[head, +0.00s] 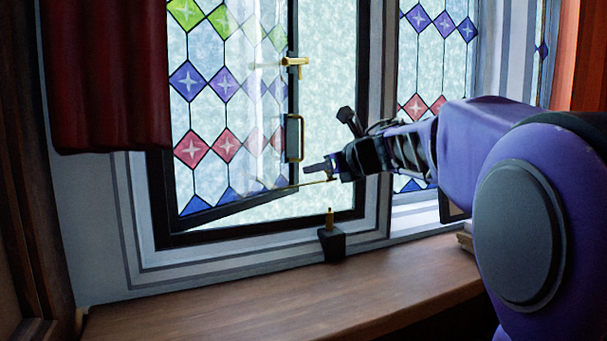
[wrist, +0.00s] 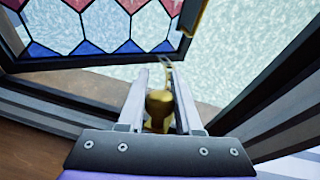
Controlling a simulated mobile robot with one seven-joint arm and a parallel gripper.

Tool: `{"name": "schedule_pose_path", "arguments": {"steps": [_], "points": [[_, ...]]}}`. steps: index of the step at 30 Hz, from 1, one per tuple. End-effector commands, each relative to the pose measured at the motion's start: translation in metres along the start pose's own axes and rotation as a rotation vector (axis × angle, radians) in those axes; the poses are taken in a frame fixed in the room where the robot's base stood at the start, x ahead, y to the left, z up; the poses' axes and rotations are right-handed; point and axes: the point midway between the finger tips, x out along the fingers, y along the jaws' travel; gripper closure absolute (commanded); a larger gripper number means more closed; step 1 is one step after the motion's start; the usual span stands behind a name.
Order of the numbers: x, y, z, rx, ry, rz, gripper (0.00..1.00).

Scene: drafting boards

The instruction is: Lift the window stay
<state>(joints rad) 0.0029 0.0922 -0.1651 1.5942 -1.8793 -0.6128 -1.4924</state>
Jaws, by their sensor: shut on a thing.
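The window stay (head: 300,185) is a thin brass bar running from the casement's bottom edge to my gripper. My gripper (head: 328,171) is shut on its near end, above the brass pin (head: 330,217) on a black block (head: 332,243). A gap shows between the stay and the pin. In the wrist view, a rounded brass piece (wrist: 158,103) shows between the fingers of my gripper (wrist: 157,76), and the narrow far part of the stay (wrist: 166,60) shows beyond them. The fingers hide part of the bar.
The leaded casement (head: 220,145) stands ajar in its dark frame, with a brass handle (head: 294,62) and another long fitting (head: 294,138) on its right edge. A red curtain (head: 105,75) hangs at left. The wooden sill (head: 240,310) below is mostly clear.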

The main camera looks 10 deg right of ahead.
Motion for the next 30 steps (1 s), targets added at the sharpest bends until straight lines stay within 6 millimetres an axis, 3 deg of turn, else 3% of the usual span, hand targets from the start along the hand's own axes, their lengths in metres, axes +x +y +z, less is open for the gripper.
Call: {"name": "schedule_pose_path", "arguments": {"steps": [9,22,23,27,30], "points": [[0.000,-0.003,0.016,-0.036,0.099,0.006,1.00],[0.000,-0.004,0.017,-0.041,0.116,-0.001,1.00],[0.000,-0.005,0.017,-0.041,0.116,-0.001,0.61],[0.000,-0.005,0.017,-0.040,0.115,-0.002,0.37],[0.000,-0.005,0.017,-0.040,0.114,-0.003,0.37]]}}
